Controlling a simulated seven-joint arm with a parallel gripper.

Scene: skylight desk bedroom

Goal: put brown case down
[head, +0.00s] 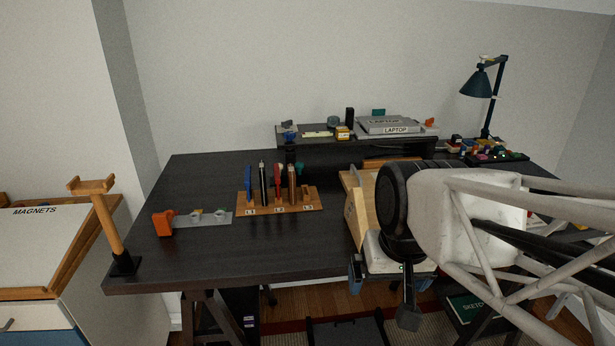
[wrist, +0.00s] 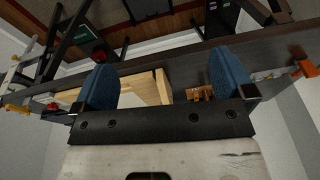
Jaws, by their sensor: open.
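My gripper (head: 390,278) is at the front edge of the desk, right of the middle, with its blue fingers apart. In the wrist view the two blue fingers (wrist: 164,80) are wide apart with nothing held between them. A slim brown upright item (head: 292,183), which looks like the brown case, stands in a wooden rack (head: 265,208) labelled L1, L2 and L3. It is between the L2 and L3 labels, left of my gripper and well apart from it. The rack also shows small in the wrist view (wrist: 200,93), where the case cannot be made out.
Blue, black, red and teal items share the rack. A light wooden box (head: 356,208) stands just beyond my gripper, partly hidden by my arm. A grey strip (head: 203,222) with an orange piece lies left. A raised shelf (head: 320,143) with a laptop is behind.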

